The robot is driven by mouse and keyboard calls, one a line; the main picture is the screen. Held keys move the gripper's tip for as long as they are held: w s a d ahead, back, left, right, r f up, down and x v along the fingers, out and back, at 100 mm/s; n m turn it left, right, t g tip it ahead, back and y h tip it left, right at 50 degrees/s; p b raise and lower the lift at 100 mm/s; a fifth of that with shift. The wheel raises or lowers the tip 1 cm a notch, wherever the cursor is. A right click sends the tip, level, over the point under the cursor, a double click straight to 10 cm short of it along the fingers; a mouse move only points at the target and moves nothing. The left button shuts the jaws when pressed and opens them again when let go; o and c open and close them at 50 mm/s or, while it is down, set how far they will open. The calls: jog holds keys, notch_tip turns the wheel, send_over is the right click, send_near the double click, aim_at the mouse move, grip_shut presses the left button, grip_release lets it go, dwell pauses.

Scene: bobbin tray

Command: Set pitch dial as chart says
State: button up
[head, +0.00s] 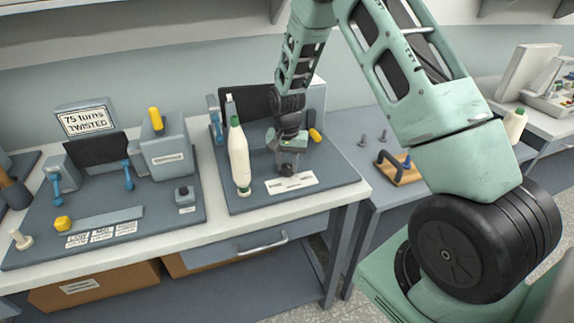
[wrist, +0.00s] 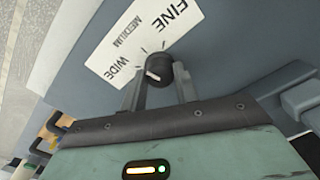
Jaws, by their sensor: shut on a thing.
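The pitch dial (wrist: 155,72) is a dark round knob with a white pointer mark, in the upper middle of the wrist view. A white label (wrist: 130,45) beside it reads WIDE, MEDIUM and FINE, with tick marks near the knob. The pointer mark lies on the knob's side toward WIDE. My gripper (wrist: 161,82) is shut on the dial, one finger on each side. In the head view my gripper (head: 289,166) reaches down to the right-hand board, largely hiding the dial behind the label card (head: 291,183). No pitch chart is readable.
A white bottle-shaped cone with a green top (head: 239,155) stands just left of my gripper. A yellow-handled part (head: 315,135) is close on its right. A sign (head: 85,120) on the left board reads "75 turns TWISTED". A drawer handle (head: 262,241) is below the front edge.

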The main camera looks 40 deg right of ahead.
aim_at(287, 165)
jog(key=n+b, duration=0.1)
jog(key=n, duration=0.5)
jog(key=shift+n, duration=0.4)
dwell(0.3)
jog(key=o, duration=1)
notch_tip(287, 165, up, 18)
jog(key=b, duration=0.3)
jog(key=shift+f, duration=0.25)
